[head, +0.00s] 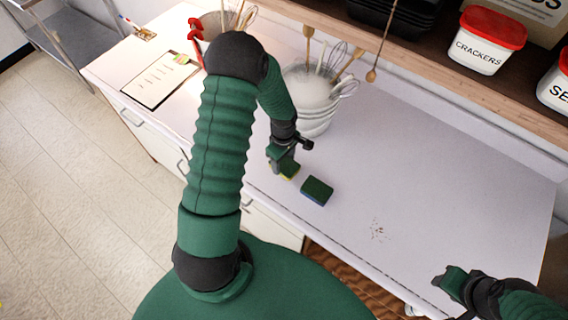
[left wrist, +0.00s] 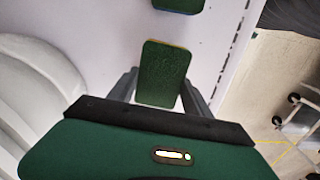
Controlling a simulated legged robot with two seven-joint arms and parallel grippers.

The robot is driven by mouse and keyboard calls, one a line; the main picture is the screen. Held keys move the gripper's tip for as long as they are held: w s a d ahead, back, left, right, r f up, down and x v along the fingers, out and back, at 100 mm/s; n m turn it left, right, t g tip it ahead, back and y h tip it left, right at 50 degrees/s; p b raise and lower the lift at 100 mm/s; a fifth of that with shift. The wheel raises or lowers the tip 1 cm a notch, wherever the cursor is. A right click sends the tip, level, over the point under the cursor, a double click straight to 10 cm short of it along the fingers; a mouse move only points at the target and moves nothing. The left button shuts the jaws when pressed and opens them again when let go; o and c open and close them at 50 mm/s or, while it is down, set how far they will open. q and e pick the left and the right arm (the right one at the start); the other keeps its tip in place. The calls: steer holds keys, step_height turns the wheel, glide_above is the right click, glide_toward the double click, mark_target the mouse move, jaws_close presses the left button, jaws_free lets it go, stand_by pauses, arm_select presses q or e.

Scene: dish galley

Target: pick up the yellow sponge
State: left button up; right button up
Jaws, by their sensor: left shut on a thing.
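The yellow sponge (head: 291,172) has a dark green scouring top and a yellow edge. It is at the counter's front edge area, partly hidden by my left gripper (head: 284,163). In the left wrist view the sponge (left wrist: 162,72) shows its green face between the two fingers of my left gripper (left wrist: 160,92), which is shut on it. I cannot tell whether it touches the counter. My right gripper (head: 449,281) is over the counter's near right side, away from the sponge; its jaw opening is unclear.
A green-topped blue sponge (head: 317,190) lies just right of the yellow one. Stacked white bowls (head: 312,100) with utensils stand behind. A clipboard (head: 160,80) lies at left. A crackers tub (head: 484,43) sits on the shelf. Crumbs (head: 378,230) dot the otherwise clear right counter (head: 440,190).

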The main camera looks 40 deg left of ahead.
arm_select(q)
steer(key=shift+s+r+b, duration=0.25)
steer(key=shift+r+b, duration=0.25)
steer(key=shift+r, duration=0.5)
steer(key=s+d+b, duration=0.1)
steer(key=s, duration=0.2)
steer(key=s+d, duration=0.1)
steer(key=s, duration=0.3)
steer(key=s+d+r+b, duration=0.1)
steer(key=s, duration=0.3)
steer(key=shift+s+d+r+b, duration=0.1)
steer(key=shift+s+d+b, duration=0.05)
steer(key=shift+d+b, duration=0.2)
steer(key=shift+s+d+r+p, duration=0.2)
steer(key=shift+s+r+p, duration=0.25)
steer(key=shift+s+p, duration=0.25)
steer(key=s+p, duration=0.1)
steer(key=p, duration=0.2)
steer(key=s+p, duration=0.1)
steer(key=p, duration=0.1)
steer(key=shift+s+d+f+p, duration=0.15)
steer(key=shift+d+f+p, duration=0.1)
steer(key=shift+p, duration=0.15)
